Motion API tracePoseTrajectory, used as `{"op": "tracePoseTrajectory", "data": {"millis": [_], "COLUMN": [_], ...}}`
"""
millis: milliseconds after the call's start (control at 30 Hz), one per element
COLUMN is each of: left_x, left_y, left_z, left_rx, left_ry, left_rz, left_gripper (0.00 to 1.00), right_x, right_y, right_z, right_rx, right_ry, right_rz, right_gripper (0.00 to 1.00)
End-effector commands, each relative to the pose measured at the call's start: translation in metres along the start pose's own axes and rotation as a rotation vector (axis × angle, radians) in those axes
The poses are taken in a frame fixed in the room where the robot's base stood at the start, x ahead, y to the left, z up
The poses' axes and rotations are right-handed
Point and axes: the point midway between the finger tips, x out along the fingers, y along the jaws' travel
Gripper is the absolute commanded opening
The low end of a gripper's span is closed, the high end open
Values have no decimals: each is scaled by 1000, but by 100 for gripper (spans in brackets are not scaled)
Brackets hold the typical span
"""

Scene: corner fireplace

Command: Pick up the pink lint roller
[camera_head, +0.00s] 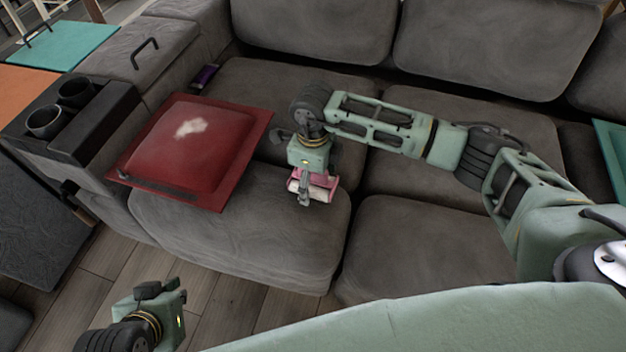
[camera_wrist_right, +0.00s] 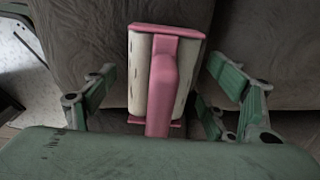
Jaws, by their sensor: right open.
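The pink lint roller (camera_head: 323,187), pink with a pale cream roll, is on the front part of the grey sofa seat in the head view. It fills the middle of the right wrist view (camera_wrist_right: 163,75), with its pink handle pointing toward my gripper. My right gripper (camera_head: 305,190) is right over it, with one green finger on each side of the roller (camera_wrist_right: 160,100). The fingers are apart and gaps show between them and the roller. My left gripper (camera_head: 165,300) is low at the bottom left, above the floor, and its fingers are too unclear to judge.
A red cushion (camera_head: 190,145) lies on the sofa left of the roller. A dark purple item (camera_head: 204,77) lies behind it. A black cup holder with two cups (camera_head: 45,122) is on the left armrest. The seat (camera_head: 420,235) right of my right gripper is bare.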

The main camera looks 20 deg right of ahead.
Motion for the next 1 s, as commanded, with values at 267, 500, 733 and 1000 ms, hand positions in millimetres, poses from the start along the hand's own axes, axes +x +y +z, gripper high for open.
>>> {"op": "tracePoseTrajectory", "data": {"millis": [267,500,733,1000], "left_x": [0,0,0,-2], "left_y": [0,0,0,0], "left_z": [0,0,0,5], "left_rx": [0,0,0,-1], "left_ry": [-1,0,0,-28], "left_rz": [0,0,0,-1], "left_gripper": [0,0,0,0], "right_x": [0,0,-1,-8], "right_y": [0,0,0,0], "right_z": [0,0,0,0], "right_rx": [0,0,0,0], "right_ry": [0,0,-1,-1], "right_rz": [0,0,0,-1], "right_gripper": [55,34,27,27]}}
